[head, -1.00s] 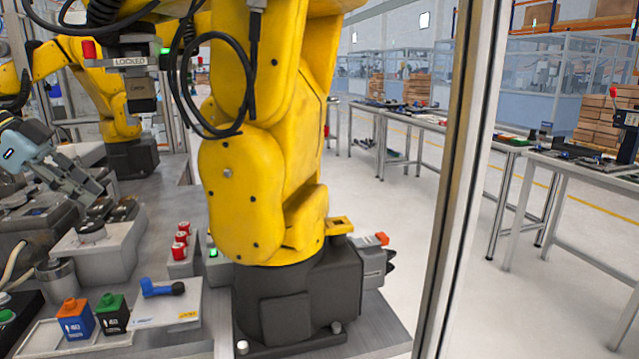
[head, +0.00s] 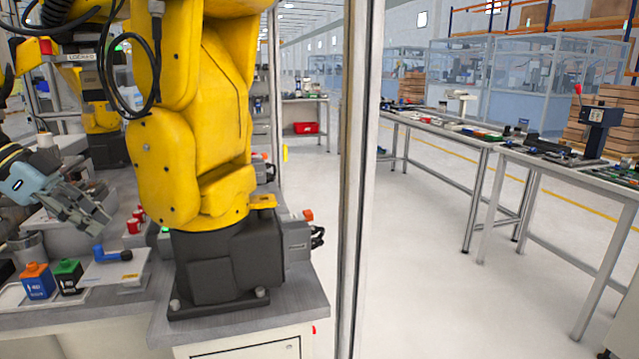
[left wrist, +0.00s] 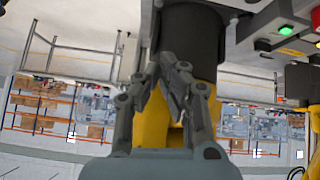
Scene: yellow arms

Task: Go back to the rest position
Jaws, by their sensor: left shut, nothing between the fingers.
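My left gripper (head: 92,222) comes in at the left edge of the head view, over the workbench (head: 215,322) and above the small blue and green bottles. Its grey fingers also show in the left wrist view (left wrist: 172,75), where they are closed together with nothing between them. A yellow robot arm (head: 195,140) on a dark base stands on the bench to the right of the gripper. My right gripper is not in view.
A bottle with an orange cap (head: 38,282), a bottle with a green cap (head: 68,277) and a blue-handled part (head: 108,254) stand on the bench. A metal post (head: 357,180) rises beside it. Long tables (head: 490,143) stand at the right, with clear floor (head: 425,280) before them.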

